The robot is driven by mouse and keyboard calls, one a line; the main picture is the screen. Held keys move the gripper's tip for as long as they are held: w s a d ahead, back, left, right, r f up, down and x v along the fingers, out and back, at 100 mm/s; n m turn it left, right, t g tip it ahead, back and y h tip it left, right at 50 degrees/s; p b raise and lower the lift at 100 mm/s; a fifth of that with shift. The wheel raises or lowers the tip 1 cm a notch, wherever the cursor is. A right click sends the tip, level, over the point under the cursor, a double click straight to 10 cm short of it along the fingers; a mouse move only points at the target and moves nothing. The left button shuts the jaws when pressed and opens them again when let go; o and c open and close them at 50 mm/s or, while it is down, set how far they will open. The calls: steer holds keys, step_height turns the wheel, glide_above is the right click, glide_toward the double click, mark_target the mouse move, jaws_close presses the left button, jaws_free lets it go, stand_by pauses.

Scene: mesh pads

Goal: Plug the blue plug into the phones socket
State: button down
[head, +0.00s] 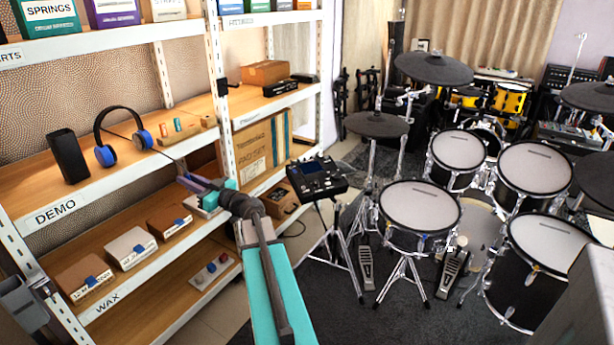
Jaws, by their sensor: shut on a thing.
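My gripper (189,180) is in front of the left shelf unit, between the shelf labelled DEMO and the drum module. It is shut on the blue plug, which is too small and too covered by the jaws to make out. A thin dark cable (166,154) runs from the blue and black headphones (143,140) on the DEMO shelf to the jaws. The black drum module (318,178) stands on its stand to the right of my gripper, apart from it. The phones socket cannot be made out on it.
A black box-shaped speaker (68,156) stands left of the headphones. Small boxes (130,247) lie on the WAX shelf below. A drum kit with a snare pad (419,206) and cymbal pads (376,125) fills the right. A white shelf post (224,110) rises behind my gripper.

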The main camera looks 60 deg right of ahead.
steer(key=s+d+f+m+g+h+b, duration=0.1)
steer(key=s+d+f+m+h+b, duration=0.2)
steer(key=d, duration=1)
steer(key=s+d+f+m+g+h+b, duration=0.1)
steer(key=s+d+f+m+h+b, duration=0.2)
steer(key=s+d+h+b, duration=0.4)
steer(key=s+d+f+m+g+h+b, duration=0.1)
steer(key=s+d+h+b, duration=0.5)
steer(key=d, duration=1.5)
steer(key=s+f+m, duration=0.1)
steer(key=s+m, duration=0.1)
steer(key=s, duration=0.1)
steer(key=shift+f+m+g, duration=0.3)
steer(key=shift+f+m, duration=0.1)
steer(key=shift+s+p, duration=0.15)
steer(key=shift+p, duration=0.4)
steer(key=shift+w+d+f+b, duration=0.2)
steer(key=shift+f+b, duration=0.3)
steer(key=shift+f, duration=0.45)
steer(key=shift+w+d+f+b, duration=0.1)
steer(key=shift+w+f+b, duration=0.35)
steer(key=shift+f, duration=0.5)
steer(key=shift+w+d+f+b, duration=0.15)
steer(key=shift+f+b, duration=0.45)
steer(key=shift+f, duration=0.35)
steer(key=shift+p, duration=0.9)
